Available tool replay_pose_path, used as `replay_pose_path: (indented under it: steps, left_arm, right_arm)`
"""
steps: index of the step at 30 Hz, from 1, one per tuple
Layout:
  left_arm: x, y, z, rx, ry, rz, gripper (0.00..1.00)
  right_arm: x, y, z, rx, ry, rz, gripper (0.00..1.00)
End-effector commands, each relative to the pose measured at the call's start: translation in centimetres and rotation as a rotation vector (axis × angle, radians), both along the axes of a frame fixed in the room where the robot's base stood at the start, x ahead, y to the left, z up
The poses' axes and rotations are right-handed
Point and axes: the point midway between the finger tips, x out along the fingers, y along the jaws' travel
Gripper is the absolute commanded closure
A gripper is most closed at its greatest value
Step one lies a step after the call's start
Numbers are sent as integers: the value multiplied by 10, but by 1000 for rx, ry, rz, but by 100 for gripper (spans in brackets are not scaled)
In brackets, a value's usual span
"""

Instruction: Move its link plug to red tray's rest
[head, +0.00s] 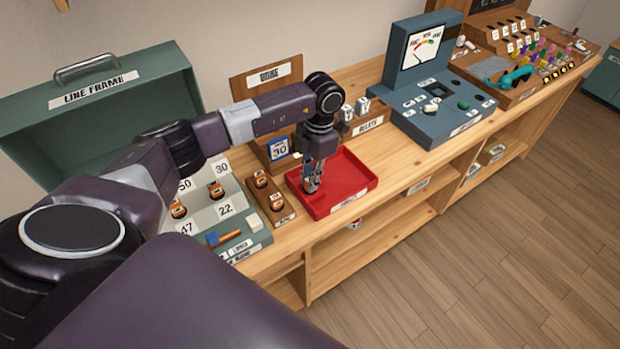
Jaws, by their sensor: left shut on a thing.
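The red tray (350,176) sits on the wooden bench in the middle of the view. My left gripper (312,188) points down inside the tray's left part, low over its floor. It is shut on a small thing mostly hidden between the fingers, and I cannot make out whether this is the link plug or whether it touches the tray. A blue and orange piece (226,237) lies on the front of the green line frame (240,215), left of the tray. My right gripper is not in view.
A small wooden block with orange-banded plugs (261,181) stands just left of the tray. The open green lid (110,105) rises at the left. A relay rack (368,125) stands behind the tray, and a blue-grey meter console (440,105) stands to its right.

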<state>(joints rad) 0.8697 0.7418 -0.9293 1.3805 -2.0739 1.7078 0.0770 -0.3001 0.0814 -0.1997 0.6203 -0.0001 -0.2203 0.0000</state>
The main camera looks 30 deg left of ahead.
Motion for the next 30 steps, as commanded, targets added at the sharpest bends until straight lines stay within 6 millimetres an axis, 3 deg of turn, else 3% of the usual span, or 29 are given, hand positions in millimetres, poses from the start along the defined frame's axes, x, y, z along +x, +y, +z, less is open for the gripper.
replay_pose_path:
  steps: [5, 6, 11, 16, 19, 30]
  left_arm:
    - [0, 0, -1, 0, 0, 0, 100]
    - [0, 0, -1, 0, 0, 0, 82]
    - [0, 0, -1, 0, 0, 0, 66]
    - [0, 0, -1, 0, 0, 0, 66]
    - [0, 0, -2, 0, 0, 0, 58]
    - [0, 0, 1, 0, 0, 0, 58]
  right_arm:
    - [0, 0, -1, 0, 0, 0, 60]
    - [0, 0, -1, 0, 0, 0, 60]
    - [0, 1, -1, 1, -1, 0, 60]
    - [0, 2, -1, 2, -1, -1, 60]
    - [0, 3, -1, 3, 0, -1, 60]
    - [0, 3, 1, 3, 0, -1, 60]
